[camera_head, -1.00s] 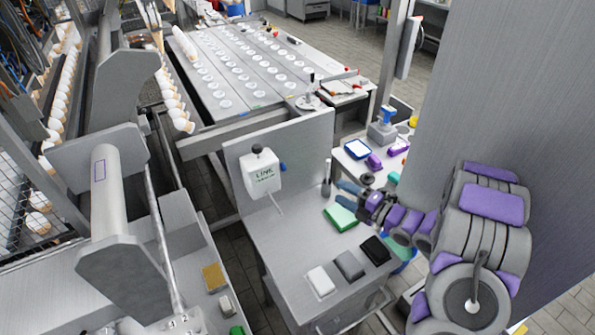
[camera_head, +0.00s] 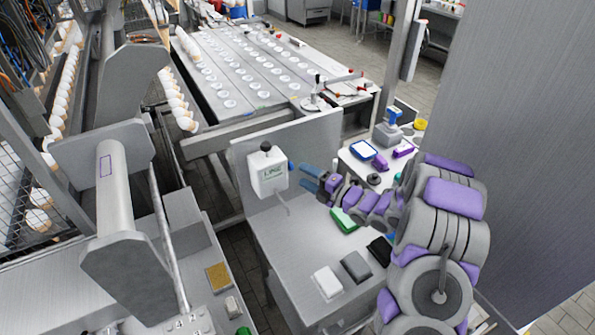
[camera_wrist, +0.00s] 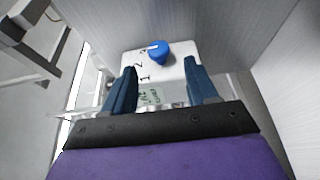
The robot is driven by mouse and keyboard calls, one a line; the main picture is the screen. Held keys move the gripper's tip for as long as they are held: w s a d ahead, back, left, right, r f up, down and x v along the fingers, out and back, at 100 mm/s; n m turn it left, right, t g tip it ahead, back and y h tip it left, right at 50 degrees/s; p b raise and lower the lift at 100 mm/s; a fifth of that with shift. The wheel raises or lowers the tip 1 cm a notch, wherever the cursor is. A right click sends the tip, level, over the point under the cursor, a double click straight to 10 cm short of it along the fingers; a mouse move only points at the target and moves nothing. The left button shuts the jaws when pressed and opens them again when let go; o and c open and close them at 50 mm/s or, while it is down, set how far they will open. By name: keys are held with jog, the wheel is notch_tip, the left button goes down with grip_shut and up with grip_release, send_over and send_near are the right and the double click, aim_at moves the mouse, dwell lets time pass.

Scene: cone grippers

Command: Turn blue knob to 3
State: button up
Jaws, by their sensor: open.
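The blue knob (camera_wrist: 158,52) sits on the side of a white box (camera_head: 268,172) fixed to the grey upright panel. In the wrist view, the box (camera_wrist: 180,70) shows the numbers 1, 2 and one partly unclear mark beside the knob. The knob's white pointer line faces left in that view, toward the unclear mark. My gripper (camera_wrist: 162,87) is open, its two blue fingers apart, with the knob ahead and between them, not touched. In the head view, my gripper (camera_head: 306,177) is just right of the box, and the knob (camera_head: 291,165) is small and close to the fingertips.
A grey bench (camera_head: 285,235) lies below, with a green block (camera_head: 343,220) and white, grey and black blocks near its front. The grey panel (camera_head: 318,140) rises behind the box. A large grey wall (camera_head: 520,130) stands at the right.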

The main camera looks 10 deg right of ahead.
aim_at(292, 169)
jog(key=x, duration=0.5)
jog(key=shift+w+d+b, duration=0.1)
jog(key=shift+d+b, duration=0.1)
jog(key=shift+b, duration=0.15)
jog(key=shift+a, duration=0.35)
jog(key=shift+c, duration=0.4)
jog(key=shift+a, duration=0.1)
jog(key=shift+c, duration=1.5)
jog(key=shift+d, duration=0.6)
jog(key=c, duration=0.7)
jog(key=shift+o, duration=0.2)
